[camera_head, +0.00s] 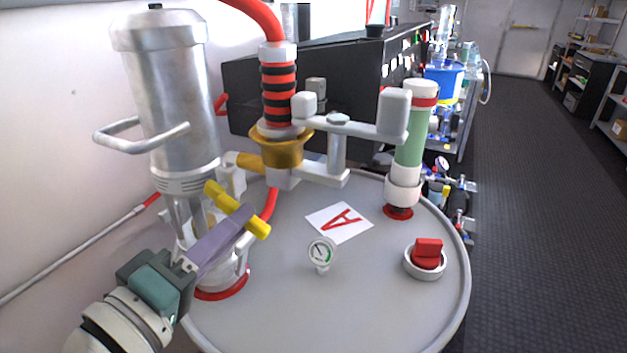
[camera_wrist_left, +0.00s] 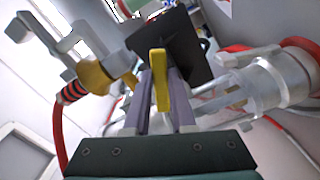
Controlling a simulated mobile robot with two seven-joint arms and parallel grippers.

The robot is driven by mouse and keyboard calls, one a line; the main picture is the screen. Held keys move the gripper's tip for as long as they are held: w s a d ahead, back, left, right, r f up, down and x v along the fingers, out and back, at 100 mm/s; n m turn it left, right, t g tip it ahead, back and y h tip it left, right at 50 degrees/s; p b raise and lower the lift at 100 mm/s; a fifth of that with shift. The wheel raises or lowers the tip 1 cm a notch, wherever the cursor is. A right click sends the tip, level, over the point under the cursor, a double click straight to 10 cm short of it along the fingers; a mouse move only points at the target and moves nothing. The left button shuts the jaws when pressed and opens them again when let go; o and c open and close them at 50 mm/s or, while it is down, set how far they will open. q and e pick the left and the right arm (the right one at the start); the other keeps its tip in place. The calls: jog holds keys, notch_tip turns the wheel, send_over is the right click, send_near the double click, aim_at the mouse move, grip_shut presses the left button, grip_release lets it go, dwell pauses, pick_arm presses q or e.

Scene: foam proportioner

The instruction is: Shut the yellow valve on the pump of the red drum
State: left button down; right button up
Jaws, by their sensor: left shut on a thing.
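The yellow valve handle (camera_head: 216,194) is a bar beside the silver pump (camera_head: 172,95), slanting from upper left to lower right in the head view. My left gripper (camera_head: 243,213) has its purple fingers shut on the middle of the bar. In the left wrist view the yellow handle (camera_wrist_left: 159,92) stands between the two fingers of my left gripper (camera_wrist_left: 161,76). The fingers hide part of the handle and the valve body behind it. My right gripper is not in view.
A gauge (camera_head: 321,252), a red-capped fitting (camera_head: 427,256) and a green tube (camera_head: 409,146) stand on the lid. A yellow collar with a red-black hose (camera_head: 279,92) and grey brackets rises behind. Open dark floor (camera_head: 545,200) lies to the right.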

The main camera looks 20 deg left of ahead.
pick_arm(q)
jog(key=shift+d+r+n+p, duration=0.15)
jog(key=shift+r+n, duration=0.2)
jog(key=shift+n, duration=0.5)
jog(key=shift+r+n+p, duration=0.1)
jog(key=shift+r+n, duration=0.3)
jog(key=shift+n, duration=0.4)
jog(key=shift+d+r+n+p, duration=0.15)
jog(key=shift+r+n, duration=0.2)
jog(key=shift+n, duration=0.5)
jog(key=c, duration=0.7)
grip_release()
jog(key=shift+c, duration=0.2)
jog(key=s+b, duration=0.1)
jog(key=s, duration=0.9)
jog(key=shift+a+b, duration=0.4)
jog(key=shift+a, duration=0.05)
jog(key=shift+d, duration=0.1)
